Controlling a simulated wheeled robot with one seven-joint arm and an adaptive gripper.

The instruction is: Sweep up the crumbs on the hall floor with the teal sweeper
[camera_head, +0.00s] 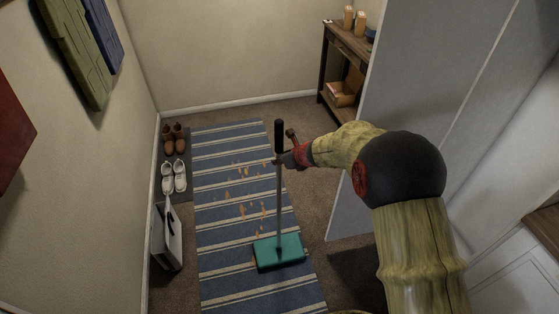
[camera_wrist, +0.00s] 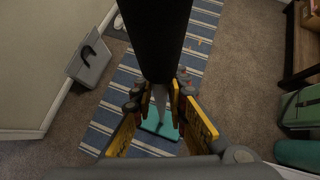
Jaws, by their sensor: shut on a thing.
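The teal sweeper (camera_head: 280,252) stands on a blue and cream striped rug (camera_head: 222,263), its grey pole upright and its dark grip (camera_head: 279,135) at the top. Its teal head also shows below in the wrist view (camera_wrist: 160,128). My gripper (camera_head: 288,160) is shut on the sweeper's pole just below the dark grip. In the wrist view my gripper (camera_wrist: 160,98) has its yellow-sided fingers on either side of the pole. Orange-brown crumbs (camera_head: 243,210) lie scattered on the rug, left of the pole and beyond the sweeper's head. The fingertips' contact is partly hidden.
Brown shoes (camera_head: 174,139) and white shoes (camera_head: 174,177) stand on a dark mat along the left wall. A grey case (camera_head: 168,237) stands nearer, beside the rug. A wooden shelf table (camera_head: 345,60) is at the back right. A grey panel (camera_head: 420,90) bounds the right.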

